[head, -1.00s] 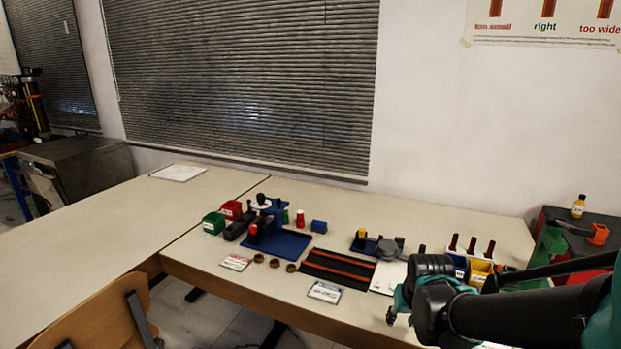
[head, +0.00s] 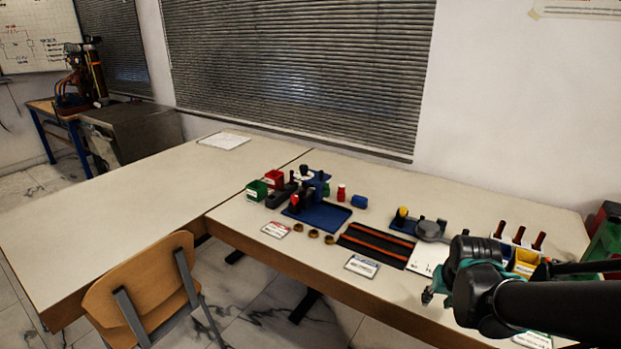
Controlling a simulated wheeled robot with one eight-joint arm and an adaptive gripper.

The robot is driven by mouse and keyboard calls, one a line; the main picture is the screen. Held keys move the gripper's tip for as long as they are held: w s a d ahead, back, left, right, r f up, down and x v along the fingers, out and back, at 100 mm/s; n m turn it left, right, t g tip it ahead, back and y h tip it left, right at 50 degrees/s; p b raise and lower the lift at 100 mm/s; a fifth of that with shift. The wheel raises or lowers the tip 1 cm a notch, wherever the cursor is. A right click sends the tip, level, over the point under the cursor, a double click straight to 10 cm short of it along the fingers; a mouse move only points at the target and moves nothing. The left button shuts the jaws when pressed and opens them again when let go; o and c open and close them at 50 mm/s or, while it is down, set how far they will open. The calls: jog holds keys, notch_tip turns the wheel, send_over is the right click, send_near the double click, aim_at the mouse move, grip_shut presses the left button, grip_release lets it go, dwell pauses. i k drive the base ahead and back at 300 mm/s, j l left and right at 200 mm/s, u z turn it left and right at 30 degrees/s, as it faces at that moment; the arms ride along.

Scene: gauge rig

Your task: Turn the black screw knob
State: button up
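A blue rig (head: 325,215) with a flat base plate and dark upright parts stands on the right-hand table. A small black knob-like part (head: 304,169) shows at its top back; at this size I cannot tell for sure that it is the screw knob. A red part sits at the rig's front left. My gripper (head: 428,296), with teal parts, is at the lower right over the table's front edge, well apart from the rig. My own arm hides most of it, and its opening cannot be made out.
Green (head: 257,190) and red (head: 273,179) bins stand left of the rig. A chair (head: 140,290) stands at the front left. The left table (head: 130,220) is mostly clear.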

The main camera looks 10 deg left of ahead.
aim_at(304, 168)
jog(key=i+j, duration=0.1)
jog(key=j, duration=0.25)
jog(key=i+j+u, duration=0.15)
jog(key=j, duration=0.6)
jog(key=i+j+u, duration=0.2)
jog(key=i+j, duration=0.15)
jog(key=j, duration=0.3)
